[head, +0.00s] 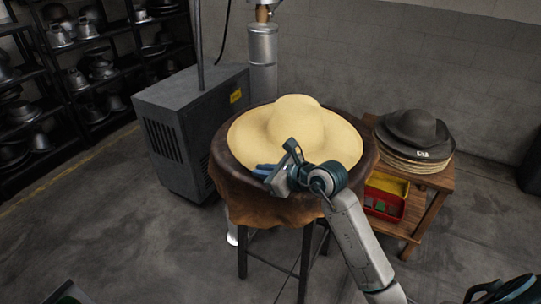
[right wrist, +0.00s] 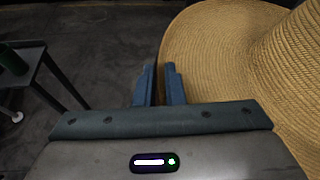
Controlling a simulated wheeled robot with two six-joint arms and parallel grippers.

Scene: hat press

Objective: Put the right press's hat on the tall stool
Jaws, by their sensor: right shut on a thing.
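The straw hat (head: 293,128), pale yellow with a wide brim and round crown, is upright over the top of the tall stool (head: 262,205). The stool has a brown leather cover hanging over its edge and dark legs. I cannot tell whether the brim touches the cover all round. My right gripper (head: 268,172) is shut on the near left edge of the brim. In the right wrist view its two blue fingers (right wrist: 160,85) pinch the brim edge, and the woven hat (right wrist: 225,60) spreads to the right. My left gripper is not in view.
A grey cabinet machine (head: 190,130) stands left of the stool, with a metal cylinder (head: 263,60) behind. A wooden table (head: 440,185) at right holds stacked hats (head: 415,135) and a red box (head: 384,200). Shelves (head: 75,60) with metal forms line the left wall. Front-left floor is mostly clear.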

